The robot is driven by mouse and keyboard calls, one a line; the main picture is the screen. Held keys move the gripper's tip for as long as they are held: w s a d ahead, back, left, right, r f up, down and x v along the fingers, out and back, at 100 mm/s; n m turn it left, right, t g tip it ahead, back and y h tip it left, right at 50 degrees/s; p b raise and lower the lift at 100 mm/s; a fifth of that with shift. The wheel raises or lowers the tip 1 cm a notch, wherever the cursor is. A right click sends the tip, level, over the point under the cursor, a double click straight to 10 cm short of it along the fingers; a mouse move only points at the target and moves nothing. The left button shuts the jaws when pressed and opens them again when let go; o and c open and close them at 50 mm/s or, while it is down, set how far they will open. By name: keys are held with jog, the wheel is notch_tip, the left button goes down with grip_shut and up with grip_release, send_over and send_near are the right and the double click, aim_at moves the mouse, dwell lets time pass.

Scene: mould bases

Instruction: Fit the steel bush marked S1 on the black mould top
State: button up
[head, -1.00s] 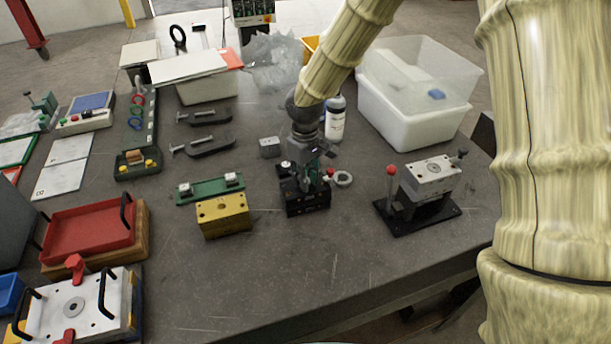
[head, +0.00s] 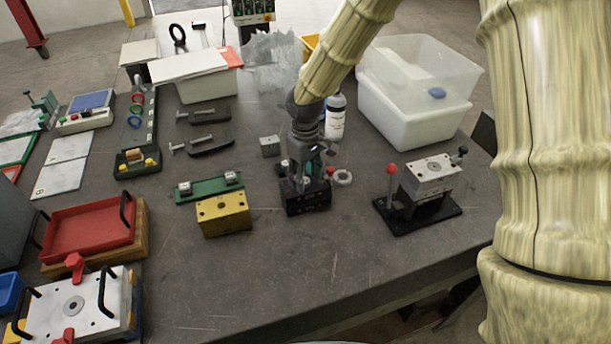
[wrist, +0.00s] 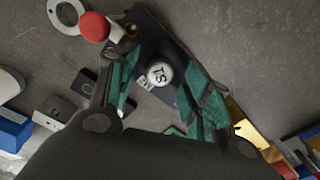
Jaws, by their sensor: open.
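The steel bush marked S1 (wrist: 160,74) shows its round, bright marked end between my fingers in the wrist view. It is over the black mould top (wrist: 150,35); I cannot tell how deep it sits. A small S1 label lies beside it on the black surface. My gripper (wrist: 162,64) is open, with a teal-padded finger on each side of the bush and gaps between. In the head view, my gripper (head: 311,178) is low over the black mould top (head: 308,203) and hides the bush. A red knob (wrist: 94,27) stands at the black block's side.
A steel ring (head: 343,177) lies right of the black block. A yellow block (head: 223,216) and green rail (head: 196,197) are to its left, a small grey block (head: 269,147) behind. A steel block on a black stand (head: 440,208) is further right. The table front is clear.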

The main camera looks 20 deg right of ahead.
notch_tip(320, 180, up, 12)
jog(key=shift+f, duration=0.2)
